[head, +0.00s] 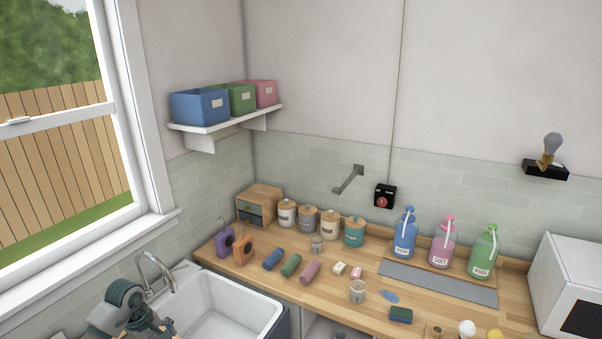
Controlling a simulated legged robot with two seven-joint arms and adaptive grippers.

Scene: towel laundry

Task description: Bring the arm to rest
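My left arm comes in at the bottom left of the head view, in front of the sink. Its dark grey gripper (150,325) is partly cut off by the lower edge, and I cannot tell whether its fingers are open or shut. Nothing clearly shows in it. My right gripper is not in view. Rolled towels in blue (272,259), green (291,265) and pink (310,272) lie side by side on the wooden counter (335,295), apart from my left gripper.
The white sink (268,315) with a tap (157,270) is beside my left arm. Pump bottles, such as the blue one (404,235), and lidded jars (287,213) stand along the back. A white microwave (570,270) is at right. A shelf (225,121) holds three bins.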

